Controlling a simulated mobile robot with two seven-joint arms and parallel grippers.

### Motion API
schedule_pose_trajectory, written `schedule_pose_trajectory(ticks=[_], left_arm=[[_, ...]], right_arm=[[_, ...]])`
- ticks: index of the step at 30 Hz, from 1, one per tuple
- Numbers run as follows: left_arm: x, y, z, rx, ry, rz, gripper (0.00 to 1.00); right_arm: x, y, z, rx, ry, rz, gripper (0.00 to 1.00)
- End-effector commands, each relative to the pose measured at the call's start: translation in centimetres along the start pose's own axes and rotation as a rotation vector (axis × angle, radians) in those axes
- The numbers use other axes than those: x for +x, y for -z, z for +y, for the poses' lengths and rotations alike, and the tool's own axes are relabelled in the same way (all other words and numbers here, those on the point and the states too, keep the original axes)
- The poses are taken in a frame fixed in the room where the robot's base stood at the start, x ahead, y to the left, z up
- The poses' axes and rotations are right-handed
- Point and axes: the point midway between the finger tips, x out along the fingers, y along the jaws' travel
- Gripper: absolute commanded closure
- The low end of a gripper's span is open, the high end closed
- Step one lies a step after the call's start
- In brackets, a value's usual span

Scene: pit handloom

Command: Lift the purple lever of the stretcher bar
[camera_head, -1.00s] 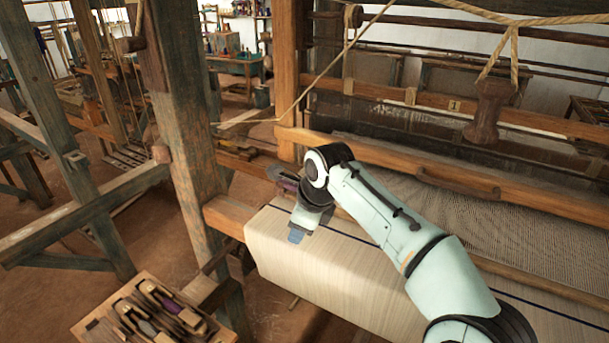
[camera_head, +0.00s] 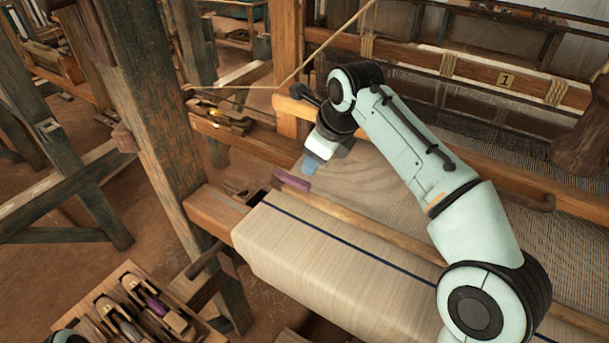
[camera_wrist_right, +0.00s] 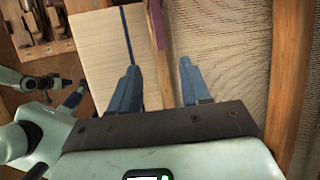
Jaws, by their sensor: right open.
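The purple lever (camera_head: 292,180) lies at the left end of the wooden stretcher bar (camera_head: 385,240), which spans the cloth just behind the dark blue stripe. The lever also shows at the top of the right wrist view (camera_wrist_right: 157,25), with the bar (camera_wrist_right: 162,65) running down from it. My right gripper (camera_head: 312,163) is just behind and above the lever, apart from it as far as I can see. In the right wrist view its blue fingers (camera_wrist_right: 160,85) are open and empty, with the bar between them. My left gripper (camera_wrist_right: 75,98) shows small at the left of that view; its opening is unclear.
The cloth roll (camera_head: 330,260) fills the front, with woven threads (camera_head: 375,185) behind. A thick wooden post (camera_head: 165,110) stands left of the lever. A wooden tray (camera_head: 195,338) with shuttles sits at lower left. A wooden beam (camera_head: 450,165) crosses behind my right gripper.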

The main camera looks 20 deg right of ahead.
Motion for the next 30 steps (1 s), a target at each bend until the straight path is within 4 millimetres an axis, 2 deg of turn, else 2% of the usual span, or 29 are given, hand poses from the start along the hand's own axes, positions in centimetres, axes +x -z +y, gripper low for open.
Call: schedule_pose_trajectory(ticks=[1,9,15,21,30], left_arm=[[0.4,-0.3,-0.2,-0.002,0.001,-0.004,1.00],[1.3,-0.8,-0.8,-0.004,0.004,-0.011,1.00],[1.6,-1.0,-0.9,-0.005,0.005,-0.013,1.00],[1.6,-1.0,-0.9,-0.005,0.005,-0.014,1.00],[1.6,-1.0,-0.9,-0.005,0.005,-0.014,1.00]], right_arm=[[1.3,0.2,0.1,0.000,-0.003,0.006,0.53],[7.0,0.2,0.1,0.000,-0.003,0.006,0.53],[10.2,0.1,0.1,0.000,-0.002,0.004,0.53],[11.7,0.1,0.0,0.000,0.000,0.002,0.53],[11.8,0.0,0.0,0.000,0.000,0.001,0.53]])
